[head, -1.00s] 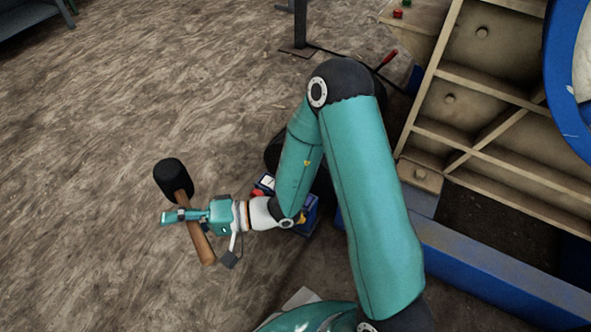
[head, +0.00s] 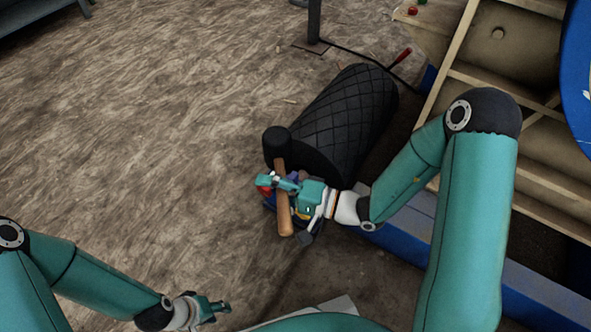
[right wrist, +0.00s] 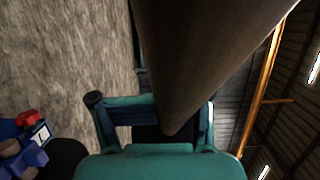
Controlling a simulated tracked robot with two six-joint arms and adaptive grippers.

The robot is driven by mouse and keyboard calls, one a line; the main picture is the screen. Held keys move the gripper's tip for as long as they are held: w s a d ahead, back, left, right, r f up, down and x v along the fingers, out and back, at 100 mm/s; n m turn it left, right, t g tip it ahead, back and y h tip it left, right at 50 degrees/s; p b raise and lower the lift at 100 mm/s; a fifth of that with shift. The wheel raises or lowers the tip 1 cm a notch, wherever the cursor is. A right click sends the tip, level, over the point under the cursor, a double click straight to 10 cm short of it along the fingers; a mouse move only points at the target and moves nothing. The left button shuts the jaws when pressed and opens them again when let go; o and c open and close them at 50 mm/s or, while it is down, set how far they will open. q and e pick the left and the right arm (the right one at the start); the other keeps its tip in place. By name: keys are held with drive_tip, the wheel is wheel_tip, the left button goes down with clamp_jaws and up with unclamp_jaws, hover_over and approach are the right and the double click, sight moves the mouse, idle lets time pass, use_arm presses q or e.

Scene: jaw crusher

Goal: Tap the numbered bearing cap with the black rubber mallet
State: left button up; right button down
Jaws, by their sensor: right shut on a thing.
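The mallet has a black head (head: 277,142) and a brown wooden handle (head: 285,222). My right gripper (head: 279,183) is shut on the handle in the middle of the head view. The mallet head points up in the picture and hangs over the near end of a black quilted roll. The handle crosses close in front of the camera in the right wrist view (right wrist: 215,55), between the fingers. My left gripper (head: 222,307) is low at the bottom left, apart from everything; its jaw opening is too small to read. I cannot make out a numbered bearing cap in either view.
The black quilted roll (head: 345,112) lies behind the mallet. A blue container with red items shows in the right wrist view (right wrist: 25,145), beneath the gripper in the head view. The beige ribbed crusher frame (head: 497,60) and blue beam (head: 415,250) stand right. Floor at left is clear.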

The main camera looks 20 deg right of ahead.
drive_tip(key=shift+d, duration=0.15)
drive_tip(key=w+d+f+b, duration=0.2)
drive_tip(key=w+d+f, duration=0.2)
drive_tip(key=w+f, duration=0.1)
drive_tip(key=w+d+f+g+b, duration=0.1)
drive_tip(key=w+d+f+b, duration=0.1)
drive_tip(key=w+d+f, duration=0.2)
wheel_tip(320, 180, down, 4)
drive_tip(key=shift+w+r+n+y, duration=0.1)
drive_tip(key=shift+w+n+y, duration=0.3)
drive_tip(key=shift+w, duration=0.8)
drive_tip(key=shift+s+b, duration=0.15)
drive_tip(key=shift+b, duration=0.2)
